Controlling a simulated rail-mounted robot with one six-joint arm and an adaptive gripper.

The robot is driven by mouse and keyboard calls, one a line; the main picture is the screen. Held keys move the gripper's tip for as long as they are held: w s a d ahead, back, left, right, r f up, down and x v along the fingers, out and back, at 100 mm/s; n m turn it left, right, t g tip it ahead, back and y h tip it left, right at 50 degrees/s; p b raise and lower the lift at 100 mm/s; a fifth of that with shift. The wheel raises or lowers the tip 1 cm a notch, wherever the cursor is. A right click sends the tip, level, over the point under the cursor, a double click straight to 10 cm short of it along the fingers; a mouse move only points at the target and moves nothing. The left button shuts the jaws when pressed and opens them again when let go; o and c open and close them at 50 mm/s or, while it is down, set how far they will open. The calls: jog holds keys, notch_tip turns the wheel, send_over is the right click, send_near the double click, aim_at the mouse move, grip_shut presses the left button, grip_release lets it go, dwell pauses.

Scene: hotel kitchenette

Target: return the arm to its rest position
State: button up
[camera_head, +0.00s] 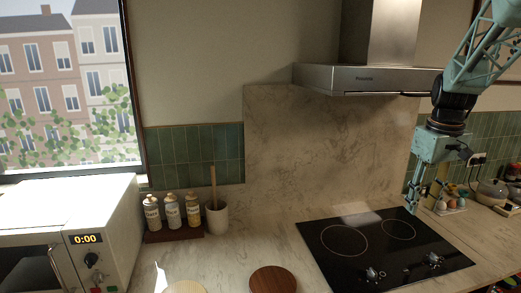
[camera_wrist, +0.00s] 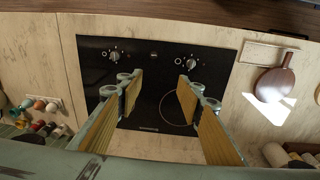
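My gripper (camera_head: 414,200) hangs from my arm at the right of the head view, pointing down, above the right part of the black cooktop (camera_head: 350,265). In the wrist view my gripper (camera_wrist: 160,90) has its two wood-coloured finger pads spread wide apart. Nothing is between them, and the cooktop (camera_wrist: 150,60) shows below through the gap. My arm reaches in from the upper right of the head view, beside the range hood. The gripper's height above the glass is hard to judge.
The steel range hood (camera_head: 370,80) projects from the wall left of my arm. An egg tray (camera_head: 450,211) and bowls stand right of the cooktop. A microwave (camera_head: 100,225), bottles (camera_head: 172,212), a utensil crock (camera_head: 217,218) and a round wooden board (camera_head: 272,280) are further left.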

jog(key=s+a+r+t+b, duration=0.1)
jog(key=s+a+r, duration=0.4)
jog(key=s+a, duration=0.4)
jog(key=s+a+r, duration=0.5)
jog(key=s+a, duration=0.3)
jog(key=a, duration=0.1)
jog(key=s+a+f+m+t+b, duration=0.1)
jog(key=s+a, duration=0.4)
jog(key=s, duration=0.6)
jog(key=s+a+f+t+b, duration=0.1)
jog(key=s+a, duration=0.4)
jog(key=s, duration=0.7)
jog(key=shift+s+f+m, duration=0.15)
jog(key=shift+f+m, duration=0.25)
jog(key=shift+f, duration=0.4)
dwell(0.5)
